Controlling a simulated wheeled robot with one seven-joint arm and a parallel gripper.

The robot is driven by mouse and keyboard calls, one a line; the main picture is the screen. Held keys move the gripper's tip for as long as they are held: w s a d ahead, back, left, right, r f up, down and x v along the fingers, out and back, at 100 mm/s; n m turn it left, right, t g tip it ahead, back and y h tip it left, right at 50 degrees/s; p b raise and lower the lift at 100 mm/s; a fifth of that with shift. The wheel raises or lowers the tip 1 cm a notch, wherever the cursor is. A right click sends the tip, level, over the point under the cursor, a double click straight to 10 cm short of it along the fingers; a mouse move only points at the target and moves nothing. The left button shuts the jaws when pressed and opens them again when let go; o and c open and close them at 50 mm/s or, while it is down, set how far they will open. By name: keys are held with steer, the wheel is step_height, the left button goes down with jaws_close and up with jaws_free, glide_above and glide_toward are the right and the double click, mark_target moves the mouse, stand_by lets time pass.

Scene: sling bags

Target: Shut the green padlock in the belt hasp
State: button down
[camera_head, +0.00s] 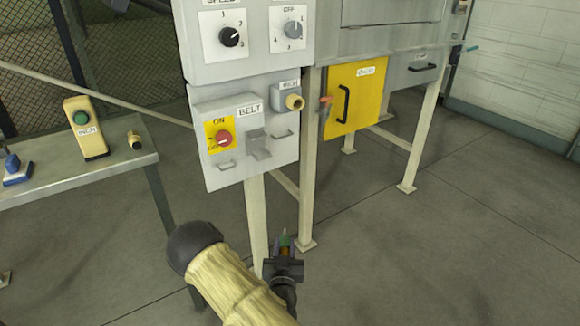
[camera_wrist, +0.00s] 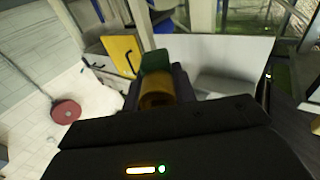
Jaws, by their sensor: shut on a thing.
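The green padlock (camera_head: 285,241) is held in my gripper (camera_head: 284,262), low in front of the panel's post and below the belt box. In the wrist view the padlock's green part (camera_wrist: 155,60) and a brass-coloured part (camera_wrist: 156,92) show between the dark fingers. Its shackle is hard to make out, so I cannot tell whether it is open. The belt hasp (camera_head: 258,145) is a grey fitting on the box under the BELT label, right of the red switch (camera_head: 223,138) on its yellow plate. The padlock is apart from the hasp.
A bench (camera_head: 85,175) at left holds a beige INCH pendant (camera_head: 90,130), a blue object (camera_head: 16,171) and a small brass-and-black piece (camera_head: 135,140). A yellow door (camera_head: 354,96) stands further right. The floor in front is clear.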

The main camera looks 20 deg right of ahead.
steer(key=w+d+r+n+y+p, duration=0.1)
steer(key=w+r+n+y+p, duration=0.35)
steer(key=r, duration=0.75)
steer(key=n+g+y+p, duration=0.1)
steer(key=n+y+p, duration=0.2)
steer(key=y+p, duration=0.4)
glide_toward(263, 156)
step_height(263, 156, up, 4)
steer(key=s, duration=0.3)
steer(key=shift+w+d+m, duration=0.1)
steer(key=shift+d+m, duration=0.15)
steer(key=shift+d, duration=0.1)
steer(key=shift+b, duration=0.4)
steer(key=shift+f+x, duration=0.15)
steer(key=shift+x, duration=1.2)
steer(key=shift+f+x, duration=0.15)
steer(key=shift+x, duration=1.15)
steer(key=shift+b, duration=0.55)
steer(key=shift+x, duration=3.75)
